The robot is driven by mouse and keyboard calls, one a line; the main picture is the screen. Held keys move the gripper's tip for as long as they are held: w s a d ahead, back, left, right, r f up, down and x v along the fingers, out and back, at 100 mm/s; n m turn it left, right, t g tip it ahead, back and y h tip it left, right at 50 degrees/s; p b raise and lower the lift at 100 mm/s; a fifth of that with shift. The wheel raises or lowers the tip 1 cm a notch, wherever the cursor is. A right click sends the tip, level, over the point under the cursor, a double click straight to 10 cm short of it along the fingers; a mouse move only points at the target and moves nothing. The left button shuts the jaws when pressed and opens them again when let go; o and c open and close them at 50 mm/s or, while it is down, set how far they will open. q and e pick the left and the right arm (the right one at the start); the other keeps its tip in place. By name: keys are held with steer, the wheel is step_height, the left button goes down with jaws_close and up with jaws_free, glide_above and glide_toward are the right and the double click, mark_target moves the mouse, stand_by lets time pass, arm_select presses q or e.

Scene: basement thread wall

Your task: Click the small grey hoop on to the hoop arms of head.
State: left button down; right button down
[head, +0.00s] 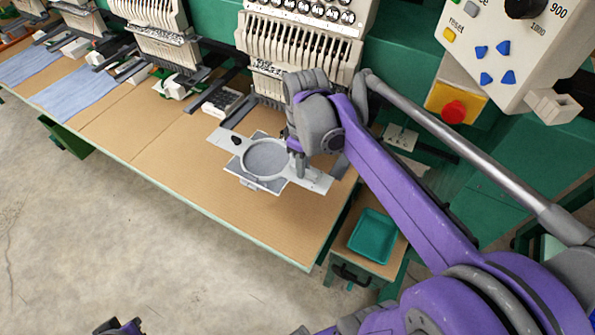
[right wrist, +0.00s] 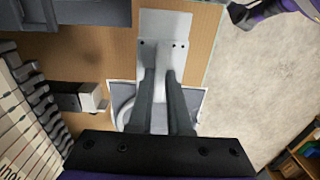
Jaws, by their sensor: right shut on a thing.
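The small grey hoop (head: 265,157) has a round pale ring with grey cloth in it and flat light plates on two sides. It is over the tan table, in front of the nearest embroidery head (head: 300,55). I cannot tell whether it touches the table. My right gripper (head: 299,172) is shut on the hoop's right plate, which also shows in the right wrist view (right wrist: 164,30), between the fingers (right wrist: 161,75). Grey hoop arms (head: 208,92) stick out below the head, apart from the hoop; my right wrist hides part of that area. Part of my left gripper (head: 121,327) shows at the bottom edge, its jaws unclear.
The tan table (head: 190,190) is clear left of the hoop. Blue cloths (head: 75,92) lie farther left. A green tray (head: 372,236) stands on a low stand at right. A control box with a red button (head: 454,111) hangs at upper right. Concrete floor lies in front.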

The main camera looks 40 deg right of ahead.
steer(key=w+d+f, duration=0.1)
steer(key=w+d, duration=0.1)
steer(key=d, duration=0.4)
steer(key=shift+w+d+f+b, duration=0.2)
steer(key=shift+w+d+b, duration=0.15)
steer(key=shift+b, duration=0.1)
steer(key=shift+f, duration=0.1)
stand_by(0.3)
steer(key=c, duration=0.8)
jaws_free()
step_height(320, 180, up, 11)
steer(key=shift+f, duration=0.1)
